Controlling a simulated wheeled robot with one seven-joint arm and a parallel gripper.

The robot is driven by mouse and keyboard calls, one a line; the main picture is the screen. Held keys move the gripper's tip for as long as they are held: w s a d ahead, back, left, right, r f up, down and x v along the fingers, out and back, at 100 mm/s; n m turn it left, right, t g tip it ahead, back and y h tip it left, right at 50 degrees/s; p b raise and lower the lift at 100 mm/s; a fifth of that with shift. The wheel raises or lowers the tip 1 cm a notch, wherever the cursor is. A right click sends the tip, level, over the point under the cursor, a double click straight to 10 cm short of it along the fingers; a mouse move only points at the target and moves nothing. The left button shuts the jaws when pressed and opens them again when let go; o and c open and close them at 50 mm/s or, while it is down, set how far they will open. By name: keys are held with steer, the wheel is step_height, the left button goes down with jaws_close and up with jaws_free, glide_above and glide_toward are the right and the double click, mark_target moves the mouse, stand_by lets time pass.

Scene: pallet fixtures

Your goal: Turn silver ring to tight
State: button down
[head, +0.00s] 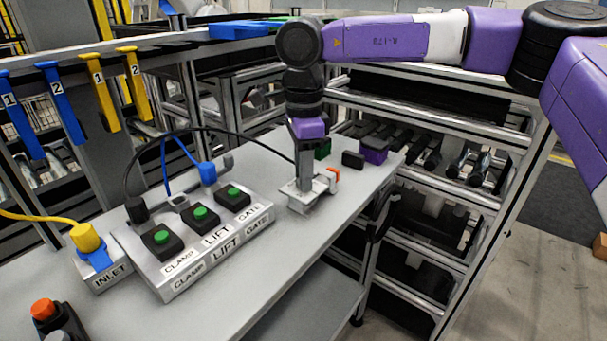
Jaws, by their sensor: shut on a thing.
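My gripper (304,188) points straight down at a small silver fixture (298,206) near the right end of the grey bench. It is shut on a small part on top of this fixture, which I take to be the silver ring. The fingers hide most of that part, so its outline and how far it is turned cannot be seen. A small orange piece (333,176) sits at the fixture's right side, close to the fingers.
A control box (225,235) with green buttons labelled CLAMP, LIFT and GATE stands left of the fixture, with cables arching above it. An INLET block (108,275) with a yellow plug is further left. Dark and purple blocks (374,151) lie behind right.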

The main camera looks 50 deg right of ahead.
steer(key=m, duration=0.4)
steer(key=shift+m+b, duration=0.85)
steer(key=shift+m, duration=1.75)
steer(key=c, duration=1.1)
jaws_free()
steer(key=shift+r, duration=0.15)
step_height(320, 180, up, 8)
steer(key=p, duration=0.5)
steer(key=shift+f, duration=0.2)
